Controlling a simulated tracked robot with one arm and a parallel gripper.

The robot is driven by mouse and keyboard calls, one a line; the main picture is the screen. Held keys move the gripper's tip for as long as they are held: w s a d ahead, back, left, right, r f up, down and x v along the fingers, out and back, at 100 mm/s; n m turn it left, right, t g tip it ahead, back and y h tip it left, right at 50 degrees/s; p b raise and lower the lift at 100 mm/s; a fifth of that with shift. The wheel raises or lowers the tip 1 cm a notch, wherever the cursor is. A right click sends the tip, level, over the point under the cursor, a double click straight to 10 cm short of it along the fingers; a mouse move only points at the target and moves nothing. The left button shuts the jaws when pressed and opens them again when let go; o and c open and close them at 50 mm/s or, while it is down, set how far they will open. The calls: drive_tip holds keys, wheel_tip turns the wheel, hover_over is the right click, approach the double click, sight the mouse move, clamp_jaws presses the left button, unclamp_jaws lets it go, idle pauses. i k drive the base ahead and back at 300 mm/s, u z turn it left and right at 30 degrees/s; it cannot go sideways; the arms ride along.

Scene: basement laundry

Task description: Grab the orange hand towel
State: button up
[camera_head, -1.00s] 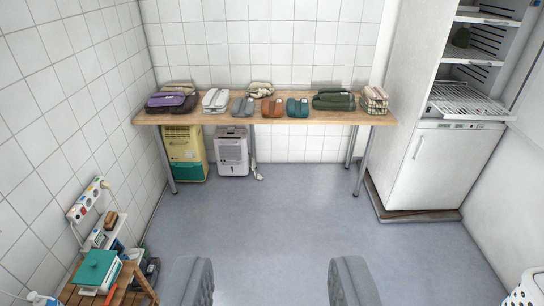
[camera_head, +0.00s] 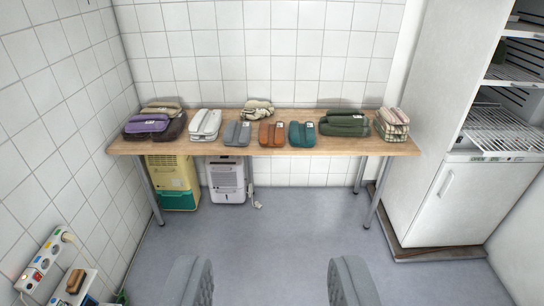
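The orange hand towel (camera_head: 271,134) is a folded rust-orange bundle with a small tag, near the front edge of the wooden table (camera_head: 180,147). A grey towel (camera_head: 237,133) lies to its left and a teal towel (camera_head: 302,134) to its right, both close beside it. A cream patterned towel (camera_head: 257,110) lies behind it. My gripper (camera_head: 270,285) shows as two grey fingers at the bottom of the view, wide apart with only floor between them. It is open and empty, well short of the table and roughly in line with the orange towel.
Other towels include purple (camera_head: 148,123), white (camera_head: 205,123), dark green (camera_head: 345,122) and checked (camera_head: 392,124). Under the table stand a yellow-green appliance (camera_head: 174,181) and a white appliance (camera_head: 226,180). An open fridge (camera_head: 440,190) stands right. A power strip (camera_head: 46,258) is lower left. The floor ahead is clear.

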sight(273, 135)
drive_tip(key=u, duration=0.05)
drive_tip(key=i, duration=2.9)
drive_tip(key=z, duration=0.6)
